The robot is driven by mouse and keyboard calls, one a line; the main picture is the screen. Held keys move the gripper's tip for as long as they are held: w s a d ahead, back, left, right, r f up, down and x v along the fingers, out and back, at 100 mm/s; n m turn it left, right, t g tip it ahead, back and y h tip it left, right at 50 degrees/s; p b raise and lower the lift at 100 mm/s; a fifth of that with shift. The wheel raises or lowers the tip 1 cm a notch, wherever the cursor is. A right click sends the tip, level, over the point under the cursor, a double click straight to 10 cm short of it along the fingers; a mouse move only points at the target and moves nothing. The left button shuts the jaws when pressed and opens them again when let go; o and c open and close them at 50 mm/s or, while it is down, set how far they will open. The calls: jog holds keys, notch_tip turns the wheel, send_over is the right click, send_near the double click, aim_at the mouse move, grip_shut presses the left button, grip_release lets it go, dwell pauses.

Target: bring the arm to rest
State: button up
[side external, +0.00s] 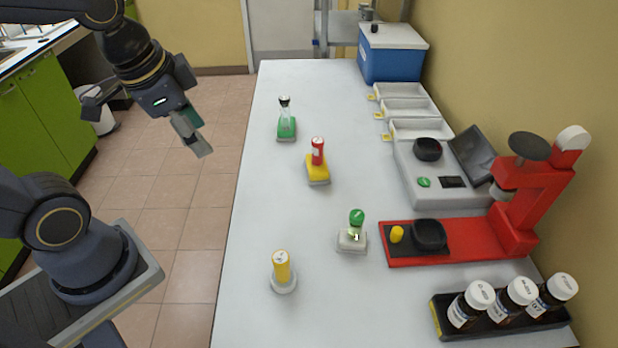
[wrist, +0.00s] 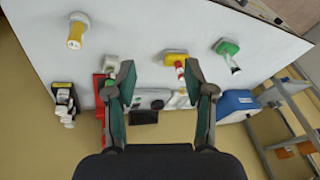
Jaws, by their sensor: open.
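My gripper (side external: 190,132) hangs in the air to the left of the white table, over the tiled floor, in the side external view. In the wrist view my gripper (wrist: 160,82) shows its two green-grey fingers spread wide apart with nothing held between them. The fingers are clear of the table and of everything on it. My arm reaches in from the left edge of the side external view.
The white table (side external: 255,215) carries a green-based flask (side external: 286,128), a red-capped item on a yellow base (side external: 318,170), a green-topped item (side external: 354,238), a yellow cylinder (side external: 281,268), a red press (side external: 460,250), bottles (side external: 515,300) and a blue box (side external: 392,55). Its left side is clear.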

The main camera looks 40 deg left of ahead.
jog(key=n, duration=0.1)
jog(key=s+a+r+n+t, duration=0.1)
jog(key=n, duration=0.1)
jog(key=s+r+n, duration=0.1)
jog(key=n, duration=0.1)
jog(key=shift+a+r+t+h, duration=0.15)
jog(key=shift+a+t+h, duration=0.15)
jog(key=shift+a, duration=0.1)
dwell(0.8)
